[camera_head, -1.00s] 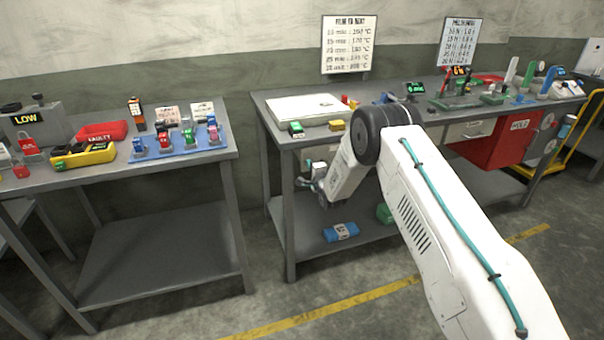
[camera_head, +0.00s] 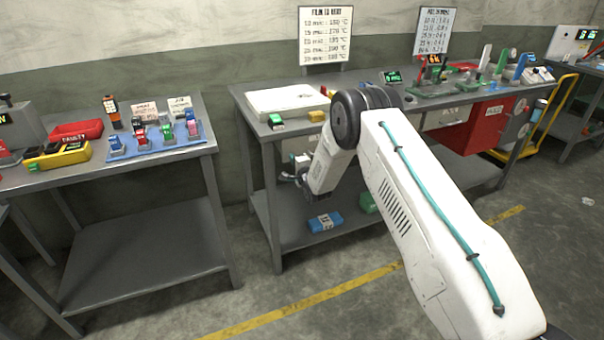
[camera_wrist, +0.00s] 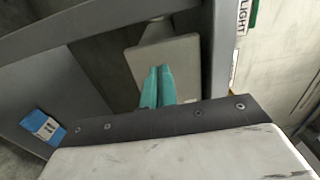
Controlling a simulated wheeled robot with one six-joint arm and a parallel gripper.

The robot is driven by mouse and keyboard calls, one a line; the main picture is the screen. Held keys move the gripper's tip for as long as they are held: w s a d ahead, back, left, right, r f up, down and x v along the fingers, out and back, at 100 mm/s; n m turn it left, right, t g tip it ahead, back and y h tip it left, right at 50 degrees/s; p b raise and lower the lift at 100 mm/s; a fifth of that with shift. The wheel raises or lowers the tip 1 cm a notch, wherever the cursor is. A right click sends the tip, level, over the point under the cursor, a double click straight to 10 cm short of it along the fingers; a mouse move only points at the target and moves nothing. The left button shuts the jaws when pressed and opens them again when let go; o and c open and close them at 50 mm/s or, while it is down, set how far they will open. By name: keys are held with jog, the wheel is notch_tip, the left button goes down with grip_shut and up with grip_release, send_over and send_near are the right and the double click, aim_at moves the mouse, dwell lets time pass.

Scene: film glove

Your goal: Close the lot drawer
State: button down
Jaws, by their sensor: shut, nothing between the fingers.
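A drawer (camera_head: 447,117) with a pale front and a small label is under the top of the right-hand workbench (camera_head: 285,134), left of a red box. I cannot tell from its label whether it is the lot drawer, nor how far out it stands. In the wrist view, the teal fingers of my gripper (camera_wrist: 157,88) are together and empty. A beige panel (camera_wrist: 183,58) is behind them; whether they touch it is unclear. My arm covers part of the bench front in the head view.
Another workbench (camera_head: 140,262) stands at left. The floor in front is clear, with a yellow line (camera_head: 300,303).

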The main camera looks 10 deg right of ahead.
jog(key=s+d+f+n+g+h, duration=0.1)
jog(key=s+d+f+n+g, duration=0.25)
jog(key=s, duration=0.65)
jog(key=s+f+n+g+h, duration=0.1)
jog(key=s+f+n+g, duration=0.2)
jog(key=s+f+g, duration=0.5)
jog(key=s+d+r+n+g, duration=0.1)
jog(key=s+r+n, duration=0.4)
jog(key=s+r, duration=1.5)
jog(key=s+d+r+n+g, duration=0.1)
jog(key=s+r+n+g, duration=0.3)
jog(key=s+r, duration=1.7)
jog(key=s, duration=0.8)
jog(key=shift+d+r+n+h, duration=0.2)
jog(key=shift+n+h, duration=0.15)
jog(key=shift+h, duration=0.05)
